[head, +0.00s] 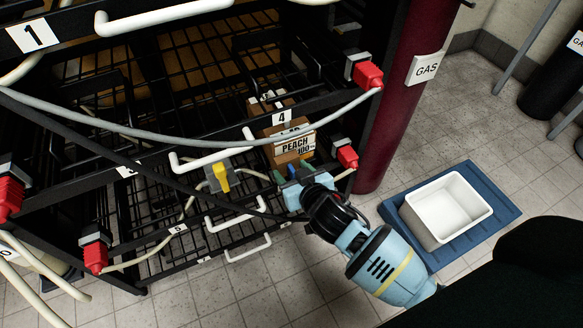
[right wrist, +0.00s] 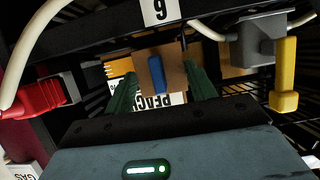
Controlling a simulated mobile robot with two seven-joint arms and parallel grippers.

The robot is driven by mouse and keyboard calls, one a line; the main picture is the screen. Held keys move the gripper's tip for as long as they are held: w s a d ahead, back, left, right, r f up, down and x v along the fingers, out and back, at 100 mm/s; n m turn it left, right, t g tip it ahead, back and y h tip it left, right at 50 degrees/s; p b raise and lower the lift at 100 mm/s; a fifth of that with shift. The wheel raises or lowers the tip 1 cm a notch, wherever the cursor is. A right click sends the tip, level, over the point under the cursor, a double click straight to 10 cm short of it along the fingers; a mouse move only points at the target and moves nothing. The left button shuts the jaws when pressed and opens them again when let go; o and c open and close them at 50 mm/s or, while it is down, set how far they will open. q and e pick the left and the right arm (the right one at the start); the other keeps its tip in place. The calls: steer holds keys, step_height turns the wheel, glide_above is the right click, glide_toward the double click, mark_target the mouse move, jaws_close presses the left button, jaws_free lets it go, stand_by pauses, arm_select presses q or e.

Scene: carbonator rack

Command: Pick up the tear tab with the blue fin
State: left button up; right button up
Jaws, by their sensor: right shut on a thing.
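The tear tab with the blue fin (right wrist: 157,74) shows in the right wrist view as an upright blue piece between the two green fingers of my right gripper (right wrist: 162,90). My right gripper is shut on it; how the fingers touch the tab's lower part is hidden. In the head view my right gripper (head: 289,176) is at the front of the rack, just below the box labelled PEACH (head: 294,146), and the tab is too small and covered there to make out well. My left gripper is not in view.
A grey fitting with a yellow fin (head: 220,178) sits left of my right gripper and also shows in the right wrist view (right wrist: 285,75). Red connectors (head: 347,157), grey hoses and white handles line the black rack. A white bin (head: 412,213) stands on a blue mat (head: 503,207) at right.

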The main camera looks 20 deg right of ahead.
steer(key=s+p, duration=0.1)
steer(key=s, duration=0.4)
steer(key=s+p, duration=0.1)
steer(key=s, duration=0.4)
steer(key=s+p, duration=0.1)
steer(key=s, duration=0.5)
steer(key=shift+d+r+p, duration=0.15)
steer(key=shift+d+p, duration=0.1)
steer(key=shift+p, duration=0.1)
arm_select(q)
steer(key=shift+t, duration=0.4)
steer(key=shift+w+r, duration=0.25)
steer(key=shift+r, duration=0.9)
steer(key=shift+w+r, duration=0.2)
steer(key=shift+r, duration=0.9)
arm_select(e)
steer(key=shift+s, duration=0.55)
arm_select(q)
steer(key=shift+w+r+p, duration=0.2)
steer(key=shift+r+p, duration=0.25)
arm_select(e)
steer(key=shift+s+d, duration=0.1)
steer(key=shift+s, duration=2.15)
